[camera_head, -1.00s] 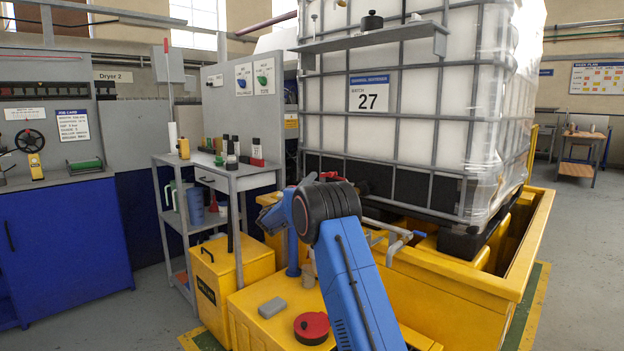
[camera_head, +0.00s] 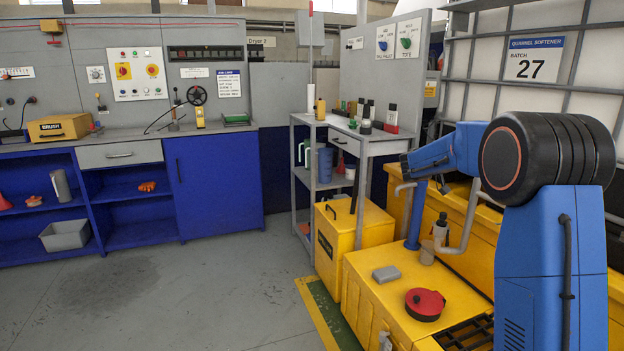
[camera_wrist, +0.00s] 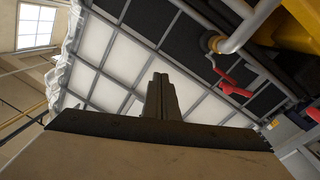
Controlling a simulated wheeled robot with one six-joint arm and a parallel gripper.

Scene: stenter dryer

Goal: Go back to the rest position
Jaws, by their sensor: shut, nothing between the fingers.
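My gripper (camera_wrist: 161,98) shows in the wrist view with its two dark fingers together and nothing between them. It points toward the caged white tank (camera_wrist: 125,55), with a visible gap to it. A red valve handle (camera_wrist: 232,84) on a pipe is to the right of the fingers, apart from them. In the head view my blue arm is bent at the right, with its forearm reaching back to the left over the yellow containment area. I cannot make out the fingers in that view.
The caged tank (camera_head: 592,75) and yellow bund stand at the right, close to my arm. A yellow box (camera_head: 352,235), a red-lidded pot (camera_head: 425,304) and a grey trolley (camera_head: 378,146) are near. A blue workbench (camera_head: 212,185) is at the left. The floor (camera_head: 190,295) is clear there.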

